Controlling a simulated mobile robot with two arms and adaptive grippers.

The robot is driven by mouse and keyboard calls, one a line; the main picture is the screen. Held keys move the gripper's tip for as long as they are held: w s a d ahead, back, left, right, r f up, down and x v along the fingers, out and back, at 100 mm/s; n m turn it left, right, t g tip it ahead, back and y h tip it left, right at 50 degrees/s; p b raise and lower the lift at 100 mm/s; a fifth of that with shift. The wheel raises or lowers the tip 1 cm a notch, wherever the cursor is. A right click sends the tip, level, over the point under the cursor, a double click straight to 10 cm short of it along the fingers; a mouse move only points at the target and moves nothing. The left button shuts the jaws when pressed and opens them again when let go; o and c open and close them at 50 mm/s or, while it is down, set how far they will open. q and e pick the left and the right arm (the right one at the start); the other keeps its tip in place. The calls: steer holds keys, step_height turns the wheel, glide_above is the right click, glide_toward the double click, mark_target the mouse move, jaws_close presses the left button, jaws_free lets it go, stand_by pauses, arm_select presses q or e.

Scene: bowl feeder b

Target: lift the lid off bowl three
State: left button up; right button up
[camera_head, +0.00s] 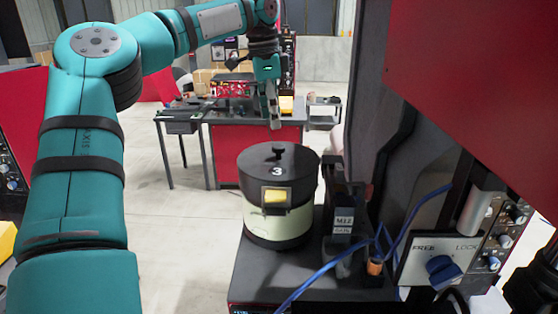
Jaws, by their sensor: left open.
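Bowl three (280,222) is a pale drum with dark bands, standing upright on a dark-topped stand. Its black lid (256,163) carries a white "3" and a small black knob (278,151), and it sits on the bowl. A yellow latch (275,196) shows on the front. My left arm comes in from the left and reaches across the top. My left gripper (273,115) points down, open, above the lid's knob and apart from it.
A dark labelled unit (343,208) stands close at the bowl's right. Blue cables (318,276) run in front of it to a FREE/LOCK switch panel (432,258). A red panel (480,70) overhangs at the right. A workbench (222,117) stands behind. Open floor lies left of the bowl.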

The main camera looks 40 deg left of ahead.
mark_target(278, 146)
arm_select(q)
steer(key=f, duration=0.3)
steer(key=shift+w+d+f+p, duration=0.15)
steer(key=shift+w+f+p, duration=0.15)
steer(key=shift+f, duration=0.05)
steer(key=shift+f+p, duration=0.3)
steer(key=shift+f, duration=0.1)
steer(key=f+p, duration=0.1)
steer(key=f, duration=0.1)
steer(key=w+f+p, duration=0.1)
steer(key=f, duration=0.1)
steer(key=shift+d+f, duration=0.1)
steer(key=shift+f, duration=0.25)
steer(key=shift+s, duration=0.1)
steer(key=shift+c, duration=1.1)
jaws_close()
steer(key=shift+r, duration=0.1)
